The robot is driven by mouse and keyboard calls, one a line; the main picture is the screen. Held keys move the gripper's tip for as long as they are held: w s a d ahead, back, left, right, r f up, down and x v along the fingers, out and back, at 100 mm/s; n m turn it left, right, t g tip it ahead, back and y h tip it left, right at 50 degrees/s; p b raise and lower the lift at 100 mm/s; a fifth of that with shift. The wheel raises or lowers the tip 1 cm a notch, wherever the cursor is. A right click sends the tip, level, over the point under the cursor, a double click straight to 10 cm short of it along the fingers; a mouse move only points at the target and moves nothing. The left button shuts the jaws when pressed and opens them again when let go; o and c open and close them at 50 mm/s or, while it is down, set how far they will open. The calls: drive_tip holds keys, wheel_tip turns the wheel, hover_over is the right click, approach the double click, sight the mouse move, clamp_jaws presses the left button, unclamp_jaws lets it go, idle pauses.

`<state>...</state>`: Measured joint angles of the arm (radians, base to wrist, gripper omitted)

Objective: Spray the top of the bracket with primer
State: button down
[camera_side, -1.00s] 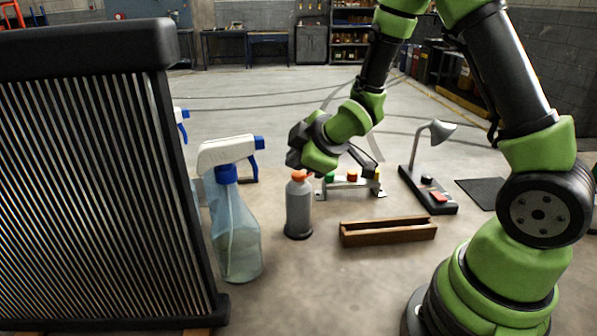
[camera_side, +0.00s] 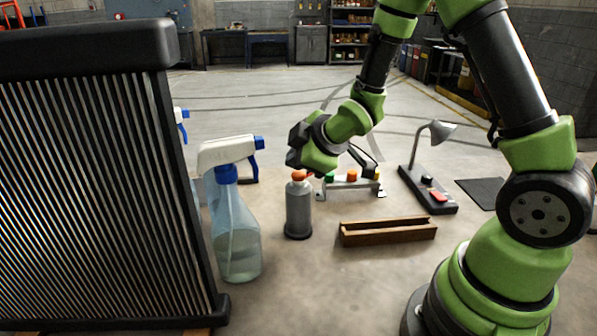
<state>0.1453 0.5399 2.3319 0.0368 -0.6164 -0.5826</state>
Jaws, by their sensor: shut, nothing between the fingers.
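A grey spray can with an orange top (camera_side: 299,212) stands upright on the floor, left of centre. I take it for the primer, but no label is readable. My gripper (camera_side: 297,168) is directly over its orange top, pointing down, and looks shut with nothing held. Its fingertips are hard to make out, and I cannot tell whether they touch the top. A low pale metal piece (camera_side: 339,187) with green, orange and yellow caps stands behind and right of the can. It may be the bracket, but I cannot tell for sure. My wrist partly overlaps the area above it.
A large spray bottle (camera_side: 237,232) stands left of the can, beside a tall black finned panel (camera_side: 95,190). A brown wooden channel (camera_side: 388,231) lies right of the can. A small lamp on a black base (camera_side: 428,190) and a dark mat (camera_side: 482,192) are farther right.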

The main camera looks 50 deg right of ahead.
sight(298, 174)
drive_tip(key=shift+f, duration=0.15)
idle(0.4)
drive_tip(key=shift+f, duration=0.3)
drive_tip(key=shift+r, duration=0.45)
drive_tip(key=shift+r, duration=3.05)
